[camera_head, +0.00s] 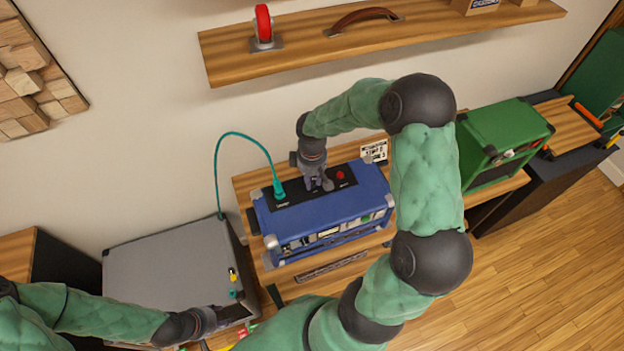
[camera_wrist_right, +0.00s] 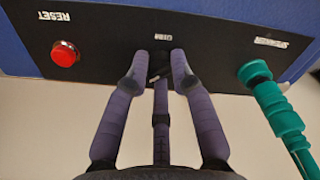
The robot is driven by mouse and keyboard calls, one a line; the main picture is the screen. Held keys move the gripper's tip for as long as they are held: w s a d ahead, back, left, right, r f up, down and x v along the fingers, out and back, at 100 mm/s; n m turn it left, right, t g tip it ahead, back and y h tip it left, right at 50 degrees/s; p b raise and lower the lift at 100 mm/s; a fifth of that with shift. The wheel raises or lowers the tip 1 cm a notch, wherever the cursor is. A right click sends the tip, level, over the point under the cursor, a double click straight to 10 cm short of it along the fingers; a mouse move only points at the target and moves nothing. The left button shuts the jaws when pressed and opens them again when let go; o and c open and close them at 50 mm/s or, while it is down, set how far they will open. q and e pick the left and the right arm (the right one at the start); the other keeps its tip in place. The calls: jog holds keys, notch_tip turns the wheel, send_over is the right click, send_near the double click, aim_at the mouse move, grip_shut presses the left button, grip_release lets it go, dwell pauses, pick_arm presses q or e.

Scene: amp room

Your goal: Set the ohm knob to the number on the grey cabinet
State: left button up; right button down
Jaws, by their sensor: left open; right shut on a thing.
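The blue amp (camera_head: 325,216) stands on the wooden bench, its black top panel carrying the ohm knob. The dark knob (camera_wrist_right: 158,66) sits under the label "OHM" in the right wrist view. My right gripper (camera_wrist_right: 159,72) is shut on the knob, with its fingers around it; in the head view it (camera_head: 320,184) hides the knob. The knob's setting cannot be read. The grey cabinet (camera_head: 165,262) stands to the left of the amp; no number on it is legible. My left gripper (camera_head: 212,318) is open, low by the cabinet's front edge, touching nothing I can make out.
A teal plug (camera_head: 278,188) with its cable stands at the panel's left, and a red reset button (camera_wrist_right: 65,54) is near the knob. A small sign (camera_head: 374,151) stands behind the amp. A green amp (camera_head: 503,140) is to the right. A shelf (camera_head: 375,38) hangs above.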

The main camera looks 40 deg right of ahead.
aim_at(312, 181)
dwell(0.3)
jog(key=c, duration=1.1)
grip_release()
jog(key=shift+o, duration=0.2)
notch_tip(312, 181, up, 12)
